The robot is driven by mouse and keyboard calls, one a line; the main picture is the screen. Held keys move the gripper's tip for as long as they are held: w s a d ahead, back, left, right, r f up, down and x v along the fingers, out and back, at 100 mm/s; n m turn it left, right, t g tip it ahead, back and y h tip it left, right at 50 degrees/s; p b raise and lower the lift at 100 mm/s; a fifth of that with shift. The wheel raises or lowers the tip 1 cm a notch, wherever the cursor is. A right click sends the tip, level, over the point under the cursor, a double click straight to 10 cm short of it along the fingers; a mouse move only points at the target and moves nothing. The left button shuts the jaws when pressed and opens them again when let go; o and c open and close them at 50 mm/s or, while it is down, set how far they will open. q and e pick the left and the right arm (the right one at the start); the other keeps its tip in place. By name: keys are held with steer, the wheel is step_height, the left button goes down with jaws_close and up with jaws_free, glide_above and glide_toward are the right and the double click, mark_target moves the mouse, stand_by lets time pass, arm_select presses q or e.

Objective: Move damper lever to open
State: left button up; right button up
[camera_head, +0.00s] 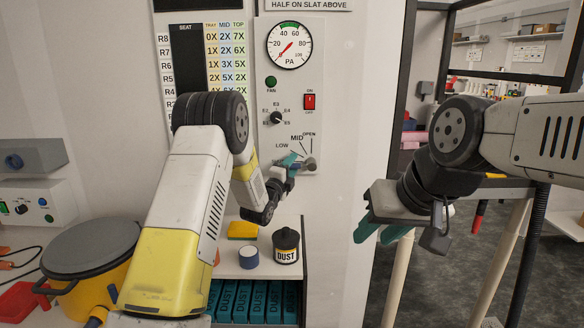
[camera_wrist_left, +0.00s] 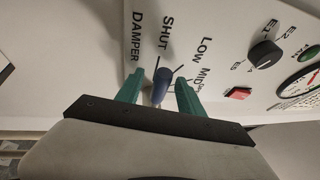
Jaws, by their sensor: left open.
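The damper panel's scale carries the labels SHUT, LOW and MID in the left wrist view, and OPEN at its upper right in the head view. The damper lever has a dark blue knob (camera_wrist_left: 161,86), which stands between the two teal fingers of my left gripper (camera_wrist_left: 160,88), apart from both. A grey round part (camera_head: 310,164) shows beside that gripper in the head view. My left gripper (camera_head: 290,165) is open in front of the panel, hiding part of the scale and lever. The exact lever setting is unclear. My right gripper (camera_head: 382,231) is open and empty, away from the panel.
Above the scale are a selector knob (camera_head: 277,118), a red switch (camera_head: 309,102) and a pressure gauge (camera_head: 290,45). Below, a dust jar (camera_head: 286,246) and yellow sponge (camera_head: 243,230) sit on the shelf (camera_head: 262,270). A yellow vacuum drum (camera_head: 92,262) stands at left.

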arm_select(q)
jaws_close()
stand_by(1.4)
